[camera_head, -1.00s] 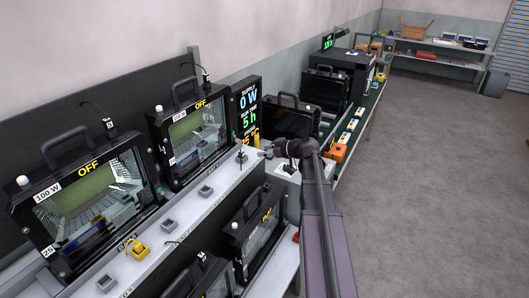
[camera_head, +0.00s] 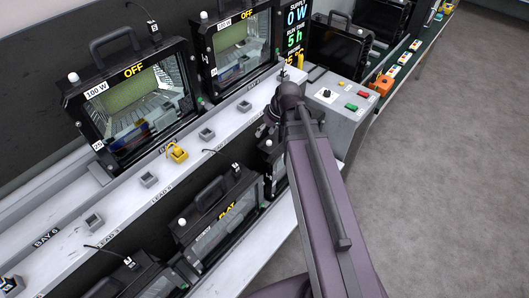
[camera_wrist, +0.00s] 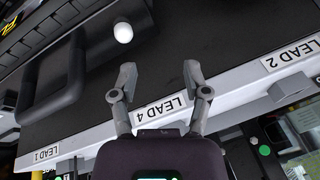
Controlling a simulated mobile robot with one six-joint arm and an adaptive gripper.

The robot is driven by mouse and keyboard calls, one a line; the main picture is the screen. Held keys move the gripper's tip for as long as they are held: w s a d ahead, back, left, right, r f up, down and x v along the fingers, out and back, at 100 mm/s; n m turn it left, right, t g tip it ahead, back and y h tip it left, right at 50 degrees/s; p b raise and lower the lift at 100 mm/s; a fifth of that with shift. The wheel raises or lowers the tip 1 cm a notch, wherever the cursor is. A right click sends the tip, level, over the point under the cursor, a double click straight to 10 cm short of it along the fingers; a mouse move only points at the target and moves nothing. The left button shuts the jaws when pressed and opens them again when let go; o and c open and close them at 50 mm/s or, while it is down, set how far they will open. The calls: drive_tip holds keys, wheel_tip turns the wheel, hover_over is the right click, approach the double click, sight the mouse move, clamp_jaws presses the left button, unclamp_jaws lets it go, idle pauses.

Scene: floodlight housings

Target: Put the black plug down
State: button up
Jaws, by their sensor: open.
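My gripper (camera_wrist: 158,78) is open, with nothing between its fingers in the wrist view. In that view it hangs by the light shelf edge marked LEAD 4 (camera_wrist: 167,108). In the head view the arm's wrist hides most of it. A small black plug (camera_head: 282,73) stands on the grey shelf (camera_head: 225,122) just beyond the wrist. Another black plug (camera_head: 12,283) sits at the lower left. I cannot tell which one the task means.
A yellow plug (camera_head: 177,152) sits on the shelf near several grey sockets, including an empty-looking one (camera_head: 149,179). Floodlight housings (camera_head: 135,100) stand behind and below the shelf. A grey control box (camera_head: 335,110) is right of my wrist. The floor at right is clear.

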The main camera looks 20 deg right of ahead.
drive_tip(key=s+a+f+m+g+h, duration=0.1)
drive_tip(key=s+a+m+g+h, duration=0.1)
drive_tip(key=s, duration=0.6)
drive_tip(key=shift+a+m+h, duration=0.4)
drive_tip(key=shift+h, duration=0.4)
